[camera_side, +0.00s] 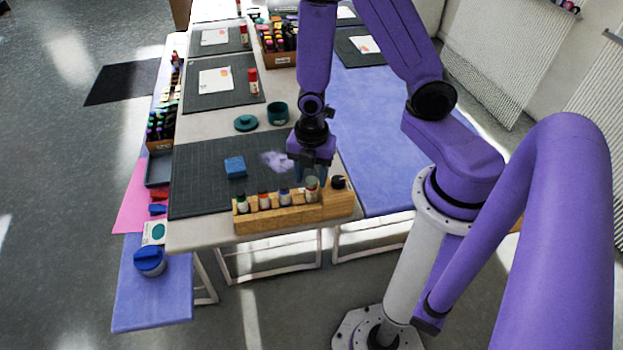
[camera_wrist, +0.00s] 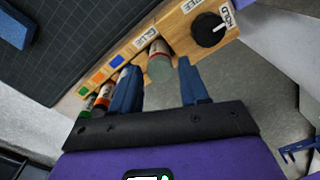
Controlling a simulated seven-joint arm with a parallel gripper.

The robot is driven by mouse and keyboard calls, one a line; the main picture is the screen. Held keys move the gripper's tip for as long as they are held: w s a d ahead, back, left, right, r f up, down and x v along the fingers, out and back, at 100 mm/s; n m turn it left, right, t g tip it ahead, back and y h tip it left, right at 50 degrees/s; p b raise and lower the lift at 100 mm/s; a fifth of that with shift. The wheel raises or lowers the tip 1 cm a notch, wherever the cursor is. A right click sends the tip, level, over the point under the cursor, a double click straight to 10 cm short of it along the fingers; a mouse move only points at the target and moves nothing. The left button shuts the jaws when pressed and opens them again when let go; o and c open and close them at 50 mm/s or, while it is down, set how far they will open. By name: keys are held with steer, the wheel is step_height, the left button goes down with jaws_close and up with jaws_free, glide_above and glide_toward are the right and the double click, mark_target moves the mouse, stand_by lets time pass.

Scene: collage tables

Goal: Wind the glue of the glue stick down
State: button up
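The glue stick (camera_side: 312,191) stands in the right part of a wooden rack (camera_side: 278,220) at the front of the table. Its grey-green end (camera_wrist: 160,68) shows in the wrist view, beside the label GLUE. My gripper (camera_side: 312,178) is above the rack, pointing down. In the wrist view its two blue fingers (camera_wrist: 160,88) are spread, one on each side of the glue stick, with a visible gap on the right side; contact on the left cannot be told. A black knob (camera_wrist: 208,30) with a pointer sits on the rack beside the labels HOLD and FREE; it also shows in the side view (camera_side: 338,182).
Several coloured bottles or markers (camera_side: 264,201) stand in the rack left of the glue stick. A dark cutting mat (camera_side: 205,185) lies behind, with a blue block (camera_side: 235,167) on it. A teal cup (camera_side: 278,113) and a teal lid (camera_side: 246,122) stand farther back.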

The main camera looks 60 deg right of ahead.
steer(key=shift+r, duration=0.1)
steer(key=shift+r, duration=2.9)
steer(key=shift+s+a+r, duration=0.1)
steer(key=shift+s+r, duration=0.05)
steer(key=shift+r, duration=0.05)
steer(key=s+a+r+m, duration=0.2)
steer(key=s+r+m, duration=0.7)
steer(key=s+r, duration=0.2)
steer(key=shift+s+a+r, duration=0.25)
steer(key=shift+s+a, duration=0.05)
steer(key=shift+s, duration=0.95)
